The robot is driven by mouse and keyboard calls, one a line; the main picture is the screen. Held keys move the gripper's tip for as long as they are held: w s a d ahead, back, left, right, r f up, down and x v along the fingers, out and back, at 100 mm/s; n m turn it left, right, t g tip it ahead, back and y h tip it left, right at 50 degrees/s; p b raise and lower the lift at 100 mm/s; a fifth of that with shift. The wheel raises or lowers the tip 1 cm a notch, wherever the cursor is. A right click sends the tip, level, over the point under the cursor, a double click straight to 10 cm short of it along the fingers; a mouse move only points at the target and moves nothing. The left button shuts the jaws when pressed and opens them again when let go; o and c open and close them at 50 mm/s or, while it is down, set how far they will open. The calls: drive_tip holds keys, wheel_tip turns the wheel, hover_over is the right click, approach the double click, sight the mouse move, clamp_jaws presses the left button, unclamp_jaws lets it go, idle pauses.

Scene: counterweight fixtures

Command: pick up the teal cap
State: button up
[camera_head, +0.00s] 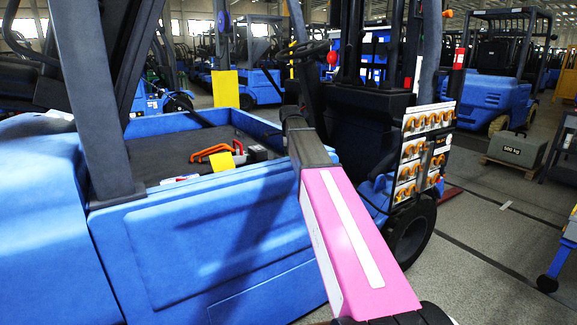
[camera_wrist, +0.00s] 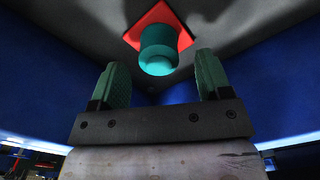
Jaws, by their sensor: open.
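The teal cap (camera_wrist: 158,50) is a round, cylindrical piece in the upper middle of the wrist view. It sits on a red square (camera_wrist: 180,36) on a dark grey surface between blue walls. My gripper (camera_wrist: 162,62) is open, with one green finger on each side of the cap's line. The cap shows beyond and between the fingertips, and no contact with either finger is visible. I cannot make out the cap or the gripper's fingers in the head view.
Blue walls (camera_wrist: 45,75) stand on both sides in the wrist view. In the head view, a blue vehicle body (camera_head: 215,255) has a recessed dark bed holding an orange handle-like item (camera_head: 212,152). A rack of orange parts (camera_head: 410,152) and a grey 500 kg block (camera_head: 516,150) stand to the right.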

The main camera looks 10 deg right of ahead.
wheel_tip(320, 180, down, 2)
drive_tip(key=shift+f, duration=0.1)
drive_tip(key=shift+c, duration=0.3)
drive_tip(key=c, duration=0.7)
drive_tip(key=shift+r, duration=0.85)
wheel_tip(320, 180, up, 2)
drive_tip(key=shift+r, duration=0.25)
drive_tip(key=s+a+r, duration=0.2)
drive_tip(key=a, duration=0.1)
drive_tip(key=s+a+r, duration=0.1)
drive_tip(key=a+r, duration=0.1)
drive_tip(key=a, duration=0.1)
drive_tip(key=s+a+r, duration=0.2)
drive_tip(key=a, duration=0.2)
drive_tip(key=shift+s+a+r, duration=0.1)
drive_tip(key=shift+s+r, duration=0.2)
drive_tip(key=shift+r, duration=0.1)
